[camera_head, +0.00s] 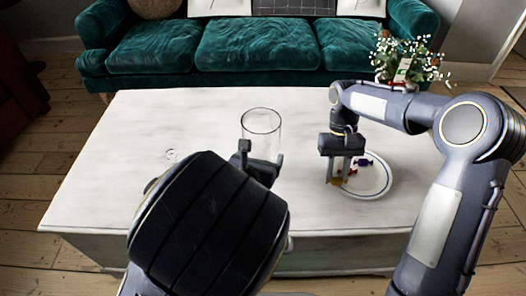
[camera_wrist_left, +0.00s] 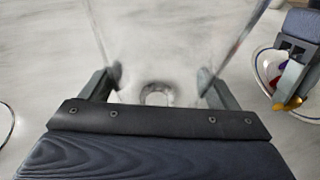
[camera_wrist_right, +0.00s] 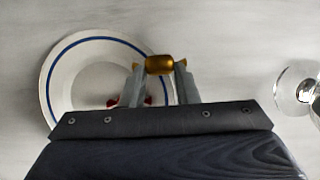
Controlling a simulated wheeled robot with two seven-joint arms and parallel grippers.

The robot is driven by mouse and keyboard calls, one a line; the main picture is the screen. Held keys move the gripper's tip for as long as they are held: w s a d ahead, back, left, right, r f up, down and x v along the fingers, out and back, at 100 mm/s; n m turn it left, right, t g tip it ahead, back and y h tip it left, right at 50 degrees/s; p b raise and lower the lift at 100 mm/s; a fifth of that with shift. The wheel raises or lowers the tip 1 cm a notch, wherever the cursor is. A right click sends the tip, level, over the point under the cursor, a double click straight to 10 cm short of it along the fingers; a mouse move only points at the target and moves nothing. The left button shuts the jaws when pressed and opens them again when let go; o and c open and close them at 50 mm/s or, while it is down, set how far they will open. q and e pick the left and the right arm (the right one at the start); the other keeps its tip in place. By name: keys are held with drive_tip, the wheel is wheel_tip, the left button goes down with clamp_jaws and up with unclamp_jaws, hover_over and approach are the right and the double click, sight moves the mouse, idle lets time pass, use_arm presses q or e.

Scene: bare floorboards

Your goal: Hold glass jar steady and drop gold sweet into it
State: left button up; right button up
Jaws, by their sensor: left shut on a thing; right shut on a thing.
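The clear glass jar (camera_head: 261,128) stands upright on the white table, left of the plate. My left gripper (camera_head: 258,160) is shut around the jar; in the left wrist view its fingers (camera_wrist_left: 160,88) press on both sides of the glass (camera_wrist_left: 155,45). My right gripper (camera_head: 340,178) is over the plate's left part. In the right wrist view its fingers (camera_wrist_right: 159,75) are shut on the gold sweet (camera_wrist_right: 159,64). The gold sweet also shows at the fingertips in the head view (camera_head: 335,181). Whether it is lifted clear of the plate is hard to tell.
The white plate with a blue ring (camera_head: 386,183) holds other sweets, one red (camera_head: 353,171) and one dark blue (camera_head: 365,162). A flower vase (camera_head: 402,68) stands at the back right. The table (camera_head: 110,190) is otherwise clear.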

drive_tip(key=w+a+r+m+t+y, duration=0.2)
drive_tip(key=a+r+m, duration=0.65)
drive_tip(key=r, duration=0.35)
drive_tip(key=w+a+r+m+t+y, duration=0.1)
drive_tip(key=a+r+m+t+y, duration=0.15)
drive_tip(key=a+r+m, duration=0.8)
drive_tip(key=shift+n, duration=0.5)
drive_tip(key=shift+w+d+f, duration=0.1)
drive_tip(key=shift+d+f, duration=0.3)
drive_tip(key=shift+f, duration=0.3)
drive_tip(key=shift+w+d+f, duration=0.1)
drive_tip(key=shift+d+f, duration=0.25)
drive_tip(key=shift+f, duration=0.4)
drive_tip(key=shift+d+f, duration=0.4)
drive_tip(key=shift+f, duration=0.3)
drive_tip(key=o, duration=1)
drive_tip(key=v, duration=1.2)
